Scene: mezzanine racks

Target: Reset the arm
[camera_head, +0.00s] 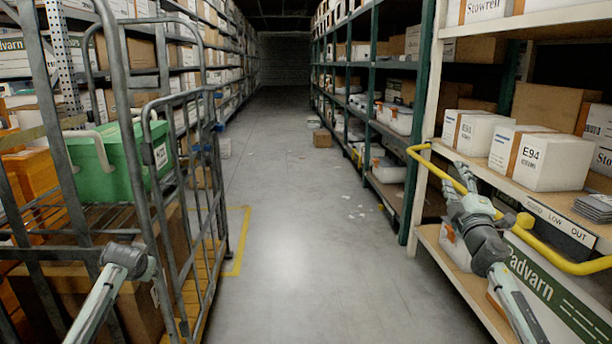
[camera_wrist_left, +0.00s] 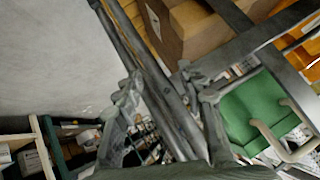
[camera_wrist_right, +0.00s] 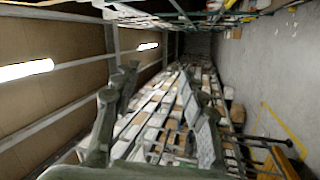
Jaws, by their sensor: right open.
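My right gripper (camera_head: 461,176) is raised at the right in the head view, in front of the shelf and by the yellow rail (camera_head: 440,158). I cannot tell whether it touches the rail. In the right wrist view its fingers (camera_wrist_right: 157,72) are spread with nothing between them. My left arm comes in at the lower left of the head view beside the roll cage; its fingers do not show clearly there.
A barred cage (camera_head: 158,185) at the left holds a green crate (camera_head: 118,160) and cardboard boxes. Right shelves hold a white E94 box (camera_head: 548,162) and several others. The aisle floor (camera_head: 310,240) is mostly clear, with paper scraps and a small carton (camera_head: 322,138) farther back.

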